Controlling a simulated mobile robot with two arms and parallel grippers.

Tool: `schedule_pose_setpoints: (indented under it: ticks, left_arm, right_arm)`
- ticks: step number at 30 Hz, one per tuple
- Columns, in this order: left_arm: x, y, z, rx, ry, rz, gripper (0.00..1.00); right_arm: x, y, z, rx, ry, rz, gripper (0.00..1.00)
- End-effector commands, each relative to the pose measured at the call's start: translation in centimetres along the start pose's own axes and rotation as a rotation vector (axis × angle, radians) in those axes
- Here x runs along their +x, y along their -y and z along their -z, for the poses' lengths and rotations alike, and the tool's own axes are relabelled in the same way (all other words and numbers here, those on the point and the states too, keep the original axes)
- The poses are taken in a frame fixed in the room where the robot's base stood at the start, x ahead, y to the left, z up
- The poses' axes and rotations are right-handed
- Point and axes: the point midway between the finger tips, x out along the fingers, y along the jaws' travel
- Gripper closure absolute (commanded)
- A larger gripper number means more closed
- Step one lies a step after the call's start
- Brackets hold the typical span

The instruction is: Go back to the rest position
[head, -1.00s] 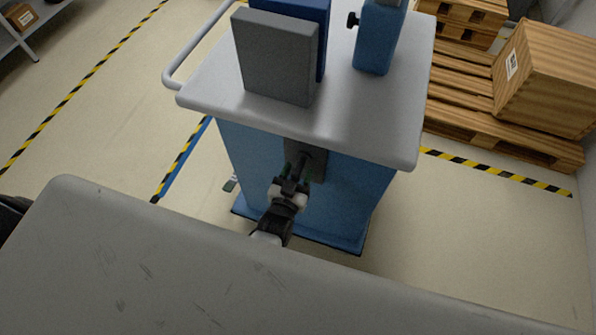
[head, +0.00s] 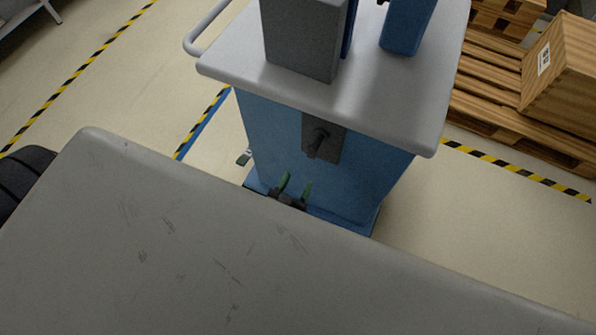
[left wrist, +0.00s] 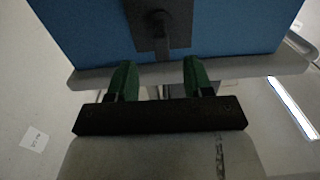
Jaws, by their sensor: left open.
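My left gripper (head: 293,190) is low in front of the blue cart (head: 270,135), with its green fingertips apart and nothing between them. A grey surface in the foreground hides the rest of that arm in the head view. The cart's dark plate with a protruding knob-like handle (head: 317,143) is above and beyond the fingertips, clear of them. In the left wrist view the open gripper (left wrist: 160,80) shows with the handle (left wrist: 160,22) beyond it, apart from the fingers. My right gripper is not in view.
The scuffed grey surface (head: 180,240) fills the foreground. The cart's grey top (head: 380,100) carries a grey box (head: 300,40) and blue items. A wooden pallet (head: 490,110) with a carton (head: 565,75) stands right. The floor left of the cart is mostly clear.

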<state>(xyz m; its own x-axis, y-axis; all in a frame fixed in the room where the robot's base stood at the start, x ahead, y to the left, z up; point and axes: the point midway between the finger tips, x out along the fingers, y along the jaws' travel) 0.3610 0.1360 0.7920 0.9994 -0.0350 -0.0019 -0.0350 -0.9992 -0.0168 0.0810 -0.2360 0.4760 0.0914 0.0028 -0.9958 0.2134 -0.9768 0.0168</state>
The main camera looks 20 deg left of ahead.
Motion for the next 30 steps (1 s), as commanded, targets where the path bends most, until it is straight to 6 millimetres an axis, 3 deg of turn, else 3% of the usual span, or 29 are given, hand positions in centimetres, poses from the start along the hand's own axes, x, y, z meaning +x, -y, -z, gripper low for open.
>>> schedule_pose_setpoints:
  ticks: [8,11,14,16,20,24,27,30]
  left_arm:
    - [0.0,0.0,0.0,0.000,0.001,0.000,0.49]
    - [-0.2,-0.1,-1.0,0.000,0.031,-0.010,0.49]
    - [-1.0,-0.5,-4.5,0.001,0.138,-0.044,0.49]
    - [-2.4,-0.8,-8.4,0.006,0.268,-0.080,0.49]
    - [-7.1,-0.4,-17.0,0.023,0.577,-0.145,0.49]
    - [-14.1,1.7,-24.7,0.056,0.918,-0.179,0.49]
    - [-19.4,4.0,-28.4,0.083,1.135,-0.179,0.49]
    - [-23.7,6.1,-30.4,0.107,1.302,-0.167,0.49]
  right_arm:
    - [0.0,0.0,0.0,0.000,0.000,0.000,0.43]
    - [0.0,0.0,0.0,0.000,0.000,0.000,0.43]
    - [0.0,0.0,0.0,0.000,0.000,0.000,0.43]
    - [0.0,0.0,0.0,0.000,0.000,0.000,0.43]
    - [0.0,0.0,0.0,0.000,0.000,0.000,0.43]
    - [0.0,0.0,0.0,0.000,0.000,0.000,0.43]
    - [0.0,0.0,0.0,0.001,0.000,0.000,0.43]
    - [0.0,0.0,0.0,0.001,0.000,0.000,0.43]
